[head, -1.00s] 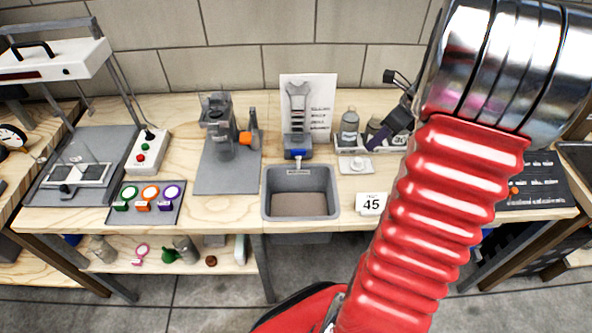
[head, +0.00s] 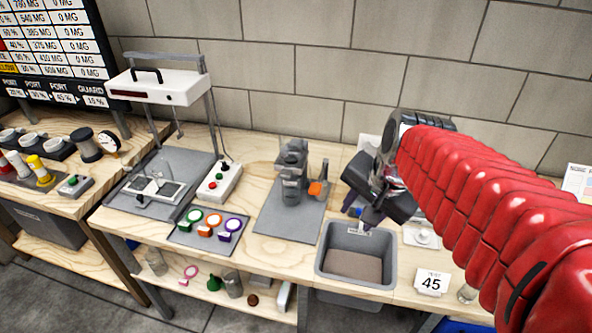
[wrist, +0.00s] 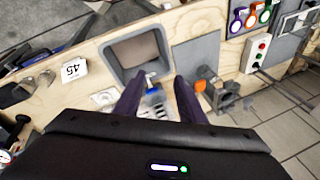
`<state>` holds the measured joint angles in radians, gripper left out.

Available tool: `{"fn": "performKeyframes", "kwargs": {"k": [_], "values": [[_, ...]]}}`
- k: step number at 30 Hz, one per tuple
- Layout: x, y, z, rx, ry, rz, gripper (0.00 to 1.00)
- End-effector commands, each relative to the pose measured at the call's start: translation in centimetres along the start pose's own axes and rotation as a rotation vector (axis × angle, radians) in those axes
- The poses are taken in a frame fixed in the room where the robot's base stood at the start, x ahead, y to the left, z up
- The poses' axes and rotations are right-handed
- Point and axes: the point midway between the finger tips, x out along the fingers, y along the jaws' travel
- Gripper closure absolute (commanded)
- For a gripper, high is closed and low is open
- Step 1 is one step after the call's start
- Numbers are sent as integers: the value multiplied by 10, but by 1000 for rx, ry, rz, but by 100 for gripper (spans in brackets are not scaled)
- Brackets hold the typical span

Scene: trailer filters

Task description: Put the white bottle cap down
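My gripper (wrist: 160,86) shows dark purple fingers standing apart, with no white cap visible between them. In the head view my gripper (head: 366,212) hangs over the bench just behind the grey sink-like bin (head: 322,262). A small white square plate with a pale round piece (head: 423,237) lies right of the bin; it also shows in the wrist view (wrist: 103,97). I cannot tell whether that round piece is the white bottle cap. A grey and blue device (wrist: 153,96) shows between the fingers, on the bench beyond them.
A "45" card (head: 431,283) stands right of the bin. A grey mat (head: 285,222) with a clamp stand lies left of it. Farther left are colored rings (head: 211,228) and a white control box (head: 219,181). My arm hides the bench's right side.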

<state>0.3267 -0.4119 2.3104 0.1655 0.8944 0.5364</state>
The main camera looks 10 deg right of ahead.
Motion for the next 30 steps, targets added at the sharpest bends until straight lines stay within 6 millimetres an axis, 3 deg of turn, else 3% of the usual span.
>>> {"fn": "performKeyframes", "kwargs": {"k": [6, 13, 18, 30], "values": [[-20, -7, 54, -441, 45, -25, 64], [-31, -2, 95, -836, 96, -42, 64], [-34, 1, 105, -946, 111, -44, 64], [-34, 1, 104, -947, 111, -44, 64]]}}
